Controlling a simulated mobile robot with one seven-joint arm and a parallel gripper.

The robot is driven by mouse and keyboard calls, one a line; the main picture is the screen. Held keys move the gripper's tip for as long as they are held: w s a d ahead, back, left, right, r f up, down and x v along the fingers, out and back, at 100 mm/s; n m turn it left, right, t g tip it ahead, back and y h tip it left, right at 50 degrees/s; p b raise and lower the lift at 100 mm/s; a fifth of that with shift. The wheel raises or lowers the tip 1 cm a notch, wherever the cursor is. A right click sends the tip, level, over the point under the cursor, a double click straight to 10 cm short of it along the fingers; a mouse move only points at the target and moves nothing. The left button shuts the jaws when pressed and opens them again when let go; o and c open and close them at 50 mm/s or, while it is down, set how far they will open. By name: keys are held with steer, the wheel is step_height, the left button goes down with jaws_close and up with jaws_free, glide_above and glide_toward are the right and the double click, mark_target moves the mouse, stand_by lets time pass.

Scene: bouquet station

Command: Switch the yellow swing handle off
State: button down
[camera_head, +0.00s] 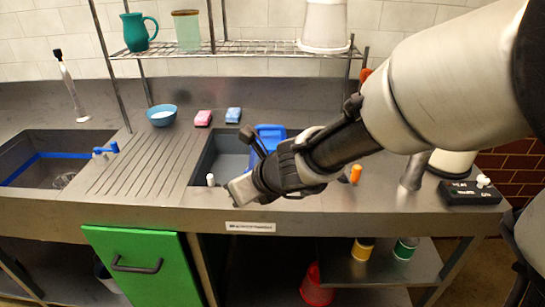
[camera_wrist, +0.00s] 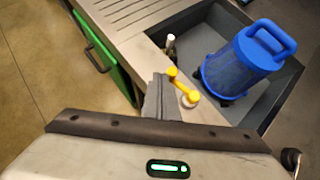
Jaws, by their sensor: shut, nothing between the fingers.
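The yellow swing handle (camera_wrist: 183,84) shows in the wrist view on the counter rim in front of a sink. It is a short bar with a rounded knob at one end and a pale round base at the other. My gripper (camera_wrist: 159,82) is shut and empty, with its fingers just left of the handle's knob end. I cannot tell whether they touch it. In the head view my gripper (camera_head: 242,188) is over the front rim of the right-hand sink, and the yellow handle is hidden behind it.
A blue lidded container (camera_wrist: 245,62) stands in the sink (camera_head: 228,148). A white-topped knob (camera_head: 211,180) stands on the rim left of my gripper, and an orange handle (camera_head: 355,174) to its right. The ribbed drainboard (camera_head: 140,165) is clear. A green door (camera_head: 140,262) hangs below.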

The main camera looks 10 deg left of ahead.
steer(key=shift+w+a, duration=0.35)
steer(key=shift+a, duration=0.05)
stand_by(0.8)
